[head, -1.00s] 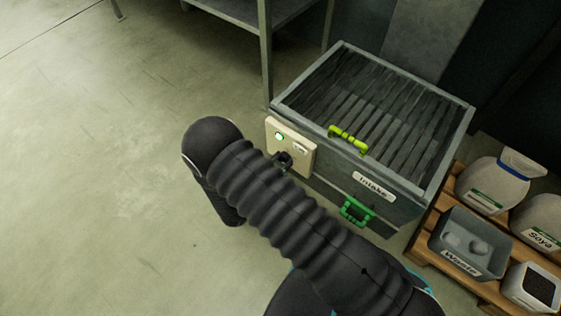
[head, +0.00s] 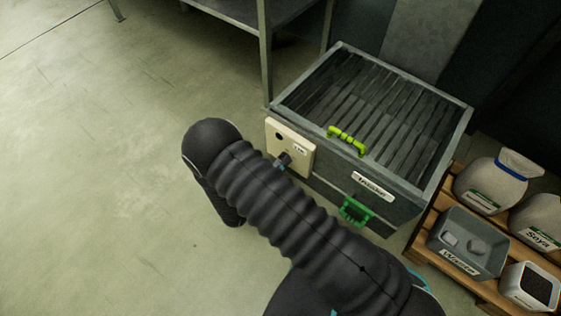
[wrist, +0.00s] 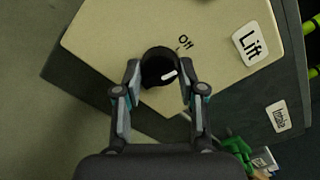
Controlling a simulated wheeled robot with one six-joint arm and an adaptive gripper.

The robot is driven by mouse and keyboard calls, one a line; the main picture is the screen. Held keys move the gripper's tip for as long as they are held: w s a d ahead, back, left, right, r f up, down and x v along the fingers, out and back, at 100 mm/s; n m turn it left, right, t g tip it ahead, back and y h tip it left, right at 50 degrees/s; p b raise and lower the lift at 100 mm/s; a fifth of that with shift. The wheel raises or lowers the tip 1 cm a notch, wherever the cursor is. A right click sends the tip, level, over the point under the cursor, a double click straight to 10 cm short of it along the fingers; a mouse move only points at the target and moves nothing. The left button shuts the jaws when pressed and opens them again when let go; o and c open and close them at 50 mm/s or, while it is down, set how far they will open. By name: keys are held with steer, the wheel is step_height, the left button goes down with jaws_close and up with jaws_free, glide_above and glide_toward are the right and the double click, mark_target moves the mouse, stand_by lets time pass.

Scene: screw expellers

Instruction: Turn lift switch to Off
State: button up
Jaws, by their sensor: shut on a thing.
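The lift switch is a round black knob (wrist: 156,60) with a white mark, on a cream panel (wrist: 110,40) that also shows in the head view (head: 301,163). The printed word Off is up and right of the knob, and a Lift label (wrist: 254,43) is farther right. The white mark lies on the knob's lower right and slants up to the right. My gripper (wrist: 161,72) has one finger on each side of the knob and is shut on it. In the head view my arm partly hides the gripper (head: 284,160). The panel's round lamp (head: 279,136) is dark.
The panel is on the side of a grey slatted Intake box (head: 460,125) with a yellow-green handle (head: 347,139) and a green handle (head: 355,211). A wooden pallet (head: 425,247) with sacks and a Waste bin (head: 440,240) stands at right. The floor at left is clear.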

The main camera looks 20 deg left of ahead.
steer(key=shift+n, duration=0.9)
steer(key=o, duration=1.1)
steer(key=shift+o, duration=0.2)
steer(key=v, duration=1.2)
